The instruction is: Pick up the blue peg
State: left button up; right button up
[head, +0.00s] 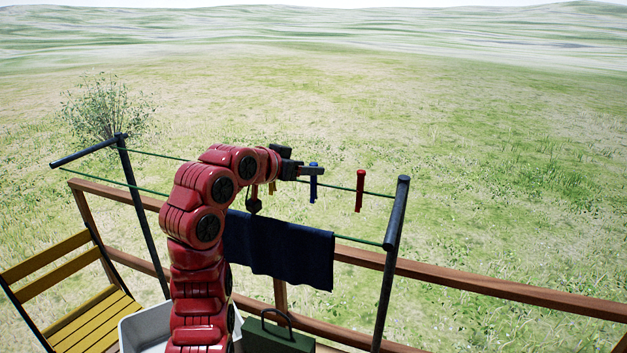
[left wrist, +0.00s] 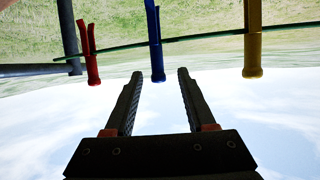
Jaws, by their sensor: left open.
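The blue peg (head: 313,187) is clipped on the far green line of a clothes rack, between a red peg and a yellow peg. My left gripper (head: 311,170) reaches it from the left in the head view, and its fingers overlap the peg's upper part there. In the left wrist view, which looks upside down, the open fingers (left wrist: 160,74) point at the blue peg (left wrist: 156,50). Nothing is held. Whether finger and peg touch cannot be told. My right gripper is not in view.
The red peg (head: 360,190) and yellow peg (left wrist: 253,40) sit on the same line. A dark cloth (head: 278,252) hangs on the near line. The rack's post (head: 390,270), wooden railing (head: 480,287), yellow chair (head: 85,318) and green box (head: 275,341) stand around.

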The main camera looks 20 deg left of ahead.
pick_arm(q)
jog(key=p+x, duration=0.3)
jog(key=x, duration=0.3)
jog(key=shift+d, duration=0.2)
grip_shut()
